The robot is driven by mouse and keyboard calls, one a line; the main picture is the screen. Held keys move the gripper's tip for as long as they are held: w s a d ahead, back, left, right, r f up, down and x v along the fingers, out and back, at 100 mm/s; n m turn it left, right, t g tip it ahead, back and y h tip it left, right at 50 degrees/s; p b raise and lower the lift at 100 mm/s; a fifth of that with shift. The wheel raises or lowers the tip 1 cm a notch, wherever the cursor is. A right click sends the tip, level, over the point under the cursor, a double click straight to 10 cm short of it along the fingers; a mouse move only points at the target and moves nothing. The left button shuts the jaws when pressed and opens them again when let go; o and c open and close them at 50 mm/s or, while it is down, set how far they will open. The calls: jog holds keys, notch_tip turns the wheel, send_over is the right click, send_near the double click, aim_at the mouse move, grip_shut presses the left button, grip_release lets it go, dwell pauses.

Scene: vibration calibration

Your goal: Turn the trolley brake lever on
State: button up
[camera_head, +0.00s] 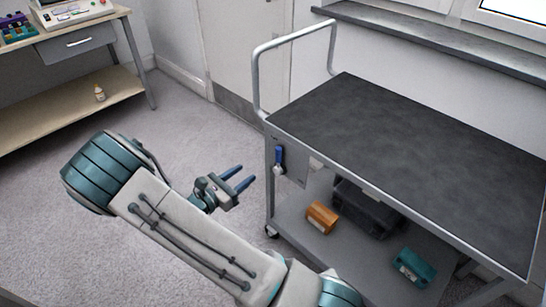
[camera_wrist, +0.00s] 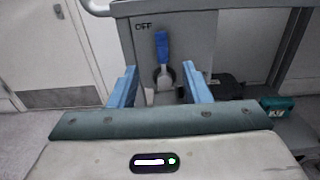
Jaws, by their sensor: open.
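The trolley (camera_head: 410,140) stands at the right with a dark top and a silver push handle (camera_head: 257,75) at its left end. Its blue brake lever (camera_head: 279,157) is on a grey plate at the near left corner. In the wrist view the lever (camera_wrist: 162,48) points up from a round pivot (camera_wrist: 163,76), beside the "OFF" label (camera_wrist: 144,26) on the plate. My gripper (camera_head: 248,177) is open and empty, left of the lever and apart from it. In the wrist view its two blue fingers (camera_wrist: 160,84) stand either side of the lever's line.
The trolley's lower shelf holds an orange box (camera_head: 322,217), a dark case (camera_head: 366,208) and a teal box (camera_head: 414,268). A wooden bench (camera_head: 70,105) with a drawer stands at the far left. The floor (camera_head: 200,130) between bench and trolley is clear.

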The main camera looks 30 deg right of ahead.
aim_at(276, 151)
jog(key=b+x, duration=0.1)
jog(key=x, duration=1.2)
jog(key=shift+d, duration=0.25)
grip_shut()
